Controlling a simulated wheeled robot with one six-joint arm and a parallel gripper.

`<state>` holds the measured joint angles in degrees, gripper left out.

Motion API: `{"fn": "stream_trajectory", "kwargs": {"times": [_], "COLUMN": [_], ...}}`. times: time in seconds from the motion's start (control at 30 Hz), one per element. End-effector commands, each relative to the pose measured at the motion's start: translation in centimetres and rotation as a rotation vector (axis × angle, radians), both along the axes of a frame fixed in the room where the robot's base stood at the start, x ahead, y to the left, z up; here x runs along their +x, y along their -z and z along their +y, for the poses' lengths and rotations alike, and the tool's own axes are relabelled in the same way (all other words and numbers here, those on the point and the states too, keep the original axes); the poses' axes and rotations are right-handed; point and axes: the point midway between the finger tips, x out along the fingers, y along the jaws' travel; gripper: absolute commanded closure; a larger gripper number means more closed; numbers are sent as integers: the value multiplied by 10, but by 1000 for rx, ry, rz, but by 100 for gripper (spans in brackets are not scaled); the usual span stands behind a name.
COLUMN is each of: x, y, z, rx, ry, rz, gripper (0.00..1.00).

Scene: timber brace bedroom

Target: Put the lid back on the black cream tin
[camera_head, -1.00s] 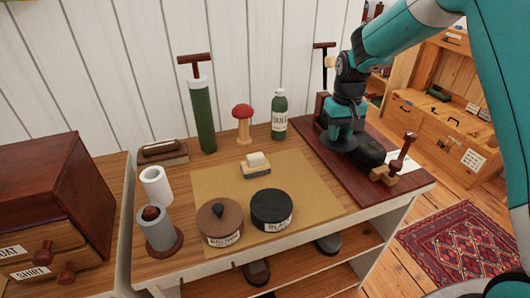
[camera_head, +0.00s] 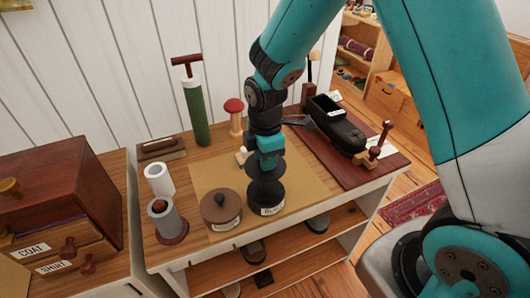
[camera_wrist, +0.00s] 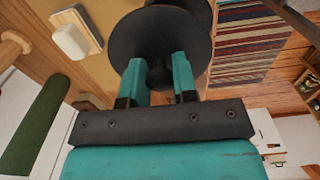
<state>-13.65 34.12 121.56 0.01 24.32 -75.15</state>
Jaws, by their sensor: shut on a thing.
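The black cream tin (camera_head: 268,198) stands upright on the tan mat, with a white label on its front. My gripper (camera_head: 267,160) is over it, shut on the knob of a round black lid (camera_head: 266,168). In the wrist view the lid (camera_wrist: 150,28) is a wide dark disc, its knob between the fingers of my gripper (camera_wrist: 160,76). The lid looks held just above the tin, roughly over it; a dark edge of the tin (camera_wrist: 205,10) shows past the lid. The gap between them is hard to judge.
A brown lidded tin (camera_head: 221,211) stands close on the left. A grey cylinder (camera_head: 165,220) and white roll (camera_head: 158,180) are farther left. A brush (camera_wrist: 78,36) lies behind the tin. A black shoe (camera_head: 336,125) sits on the dark board (camera_head: 358,178) at right.

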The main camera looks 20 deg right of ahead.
Motion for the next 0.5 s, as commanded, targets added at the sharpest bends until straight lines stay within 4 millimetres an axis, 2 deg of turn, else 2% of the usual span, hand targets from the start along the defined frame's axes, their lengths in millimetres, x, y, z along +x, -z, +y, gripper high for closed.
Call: {"fn": "stream_trajectory", "kwargs": {"times": [0.1, 0.2, 0.5], "x": [-16, -21, -22], "y": [-5, -4, 12], "z": [7, 8, 9], "rx": [0, 0, 0], "ry": [-170, -237, -252], "rz": [1, -1, -1], "gripper": [96, 96, 96]}}
